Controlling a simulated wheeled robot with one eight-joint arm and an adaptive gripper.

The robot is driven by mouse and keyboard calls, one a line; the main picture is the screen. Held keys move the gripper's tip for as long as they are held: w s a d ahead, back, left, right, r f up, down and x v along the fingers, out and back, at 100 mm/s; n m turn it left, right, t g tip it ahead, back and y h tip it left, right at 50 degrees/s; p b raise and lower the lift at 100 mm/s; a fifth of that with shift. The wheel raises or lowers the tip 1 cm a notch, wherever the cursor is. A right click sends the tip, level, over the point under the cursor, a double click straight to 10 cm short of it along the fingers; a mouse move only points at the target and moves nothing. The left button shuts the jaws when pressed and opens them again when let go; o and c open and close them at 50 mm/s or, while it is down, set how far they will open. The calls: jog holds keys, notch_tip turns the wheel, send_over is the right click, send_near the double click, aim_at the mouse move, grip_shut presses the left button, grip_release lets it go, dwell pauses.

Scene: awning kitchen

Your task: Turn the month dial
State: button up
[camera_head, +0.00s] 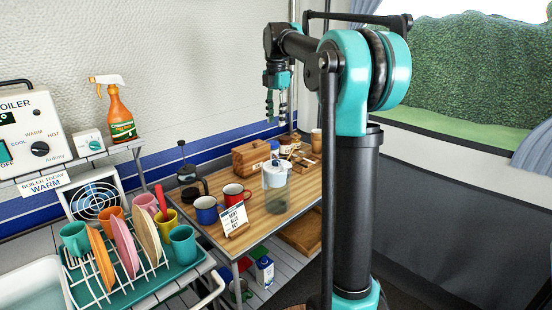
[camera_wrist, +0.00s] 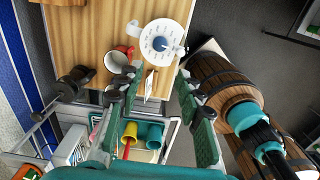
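A clear jug with a pale lid (camera_head: 275,176) stands upright on the wooden table. From above in the wrist view, its round white lid (camera_wrist: 178,32) has small markings in a ring around a blue centre knob, the dial (camera_wrist: 161,43). The markings are too small to read. My gripper (camera_head: 276,112) is raised in the air above the table, well clear of the jug. In the wrist view its two green fingers (camera_wrist: 160,72) are spread apart with nothing between them. The dial appears just beyond the fingertips, near the middle.
A red mug (camera_head: 236,194), a blue mug (camera_head: 206,209) and a small card (camera_head: 234,220) stand near the jug on the table (camera_head: 262,227). A French press (camera_head: 190,188) and a wooden box (camera_head: 250,158) are behind. A dish rack (camera_head: 130,287) with cups and plates is at the left.

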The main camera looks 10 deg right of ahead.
aim_at(276, 161)
notch_tip(276, 161, down, 16)
jog(key=shift+r, duration=0.2)
dwell(0.4)
grip_shut()
jog(key=shift+m, duration=0.4)
